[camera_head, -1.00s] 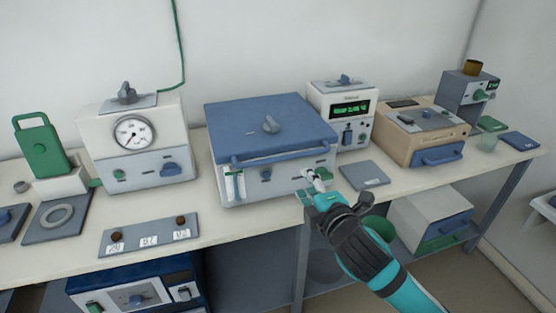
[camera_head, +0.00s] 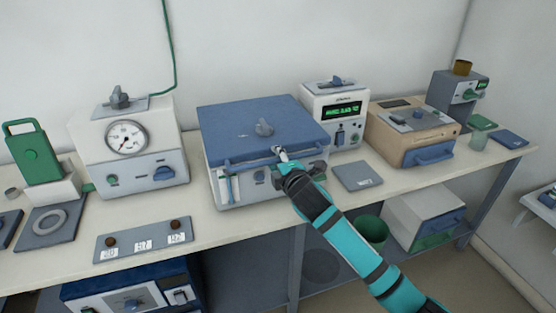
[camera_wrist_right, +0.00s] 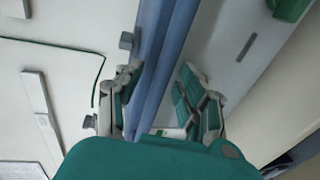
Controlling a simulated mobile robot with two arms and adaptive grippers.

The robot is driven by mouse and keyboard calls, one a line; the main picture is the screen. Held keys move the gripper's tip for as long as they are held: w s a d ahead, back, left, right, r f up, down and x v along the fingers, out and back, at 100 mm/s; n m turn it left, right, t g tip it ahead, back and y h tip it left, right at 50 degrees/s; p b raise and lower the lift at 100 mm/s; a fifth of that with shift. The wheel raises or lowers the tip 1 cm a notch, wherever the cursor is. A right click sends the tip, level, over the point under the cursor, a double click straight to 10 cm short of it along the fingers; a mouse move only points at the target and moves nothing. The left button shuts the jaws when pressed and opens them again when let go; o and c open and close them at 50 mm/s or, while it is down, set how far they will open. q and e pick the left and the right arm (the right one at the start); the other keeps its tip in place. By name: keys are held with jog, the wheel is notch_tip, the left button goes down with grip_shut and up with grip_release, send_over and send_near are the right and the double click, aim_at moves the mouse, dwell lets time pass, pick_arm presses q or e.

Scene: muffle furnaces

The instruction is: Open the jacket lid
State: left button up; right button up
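The jacket lid (camera_head: 235,123) is a flat blue cover with a grey knob, lying closed on a white-and-grey box (camera_head: 236,192) in the middle of the bench. A blue bar handle (camera_head: 246,160) runs along its front edge. My right gripper (camera_head: 280,152) is at the right part of this handle in the head view. In the right wrist view the fingers of the right gripper (camera_wrist_right: 160,85) are spread apart, with the blue handle (camera_wrist_right: 158,50) passing between them. Contact with the bar cannot be made out. My left gripper is not in view.
A white gauge unit (camera_head: 125,145) stands left of the box. A unit with a green display (camera_head: 335,115) and a beige box with a blue handle (camera_head: 410,140) stand to the right. A grey pad (camera_head: 357,177) lies beside the box. The wall is behind.

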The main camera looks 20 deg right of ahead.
grip_shut()
jog(key=shift+w+f, duration=0.1)
jog(key=shift+f, duration=0.05)
dwell(0.4)
